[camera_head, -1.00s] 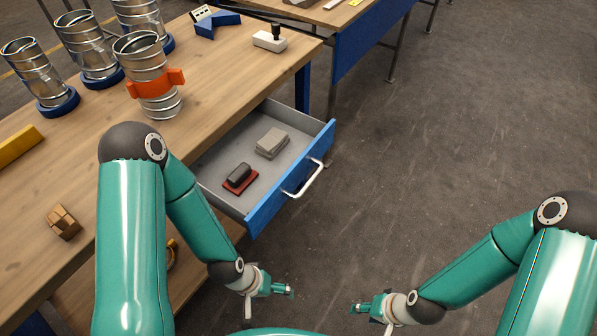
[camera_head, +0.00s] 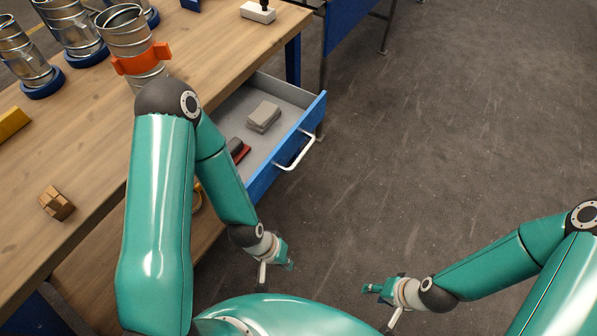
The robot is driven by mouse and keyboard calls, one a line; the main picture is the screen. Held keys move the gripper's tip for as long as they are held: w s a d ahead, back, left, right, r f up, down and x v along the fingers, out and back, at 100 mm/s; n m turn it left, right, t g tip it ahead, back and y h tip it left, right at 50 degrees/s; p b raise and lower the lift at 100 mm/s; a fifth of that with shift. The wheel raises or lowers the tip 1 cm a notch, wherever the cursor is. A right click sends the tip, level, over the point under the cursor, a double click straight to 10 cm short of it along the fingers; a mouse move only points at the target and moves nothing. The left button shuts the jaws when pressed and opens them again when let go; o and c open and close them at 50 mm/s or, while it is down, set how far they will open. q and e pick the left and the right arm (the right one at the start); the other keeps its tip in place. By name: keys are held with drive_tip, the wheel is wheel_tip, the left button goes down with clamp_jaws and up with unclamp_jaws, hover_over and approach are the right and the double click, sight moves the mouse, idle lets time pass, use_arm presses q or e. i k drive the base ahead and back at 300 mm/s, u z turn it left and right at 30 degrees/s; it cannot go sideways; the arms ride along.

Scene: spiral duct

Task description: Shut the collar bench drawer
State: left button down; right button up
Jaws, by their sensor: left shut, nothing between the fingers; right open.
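The collar bench drawer (camera_head: 276,155) stands open, pulled out from under the wooden bench toward the right. It has a blue front and a white bar handle (camera_head: 297,152). Inside lie a grey stack of pads (camera_head: 264,116) and a red and dark block (camera_head: 239,150), partly hidden by my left arm. My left gripper (camera_head: 289,264) is shut and empty, below the drawer front in the picture and apart from it. My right gripper (camera_head: 369,288) is open and empty over the floor, farther from the drawer.
The bench top (camera_head: 90,165) carries metal duct pieces, one with an orange collar (camera_head: 141,59), and a wooden block (camera_head: 57,203). A white block with a dark knob (camera_head: 258,12) sits at its far edge. Open floor (camera_head: 450,130) lies right of the drawer.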

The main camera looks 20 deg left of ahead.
sight(270, 154)
drive_tip(key=u, duration=0.55)
drive_tip(key=i, duration=0.2)
drive_tip(key=z, duration=3.7)
drive_tip(key=i, duration=0.55)
drive_tip(key=u, duration=3.4)
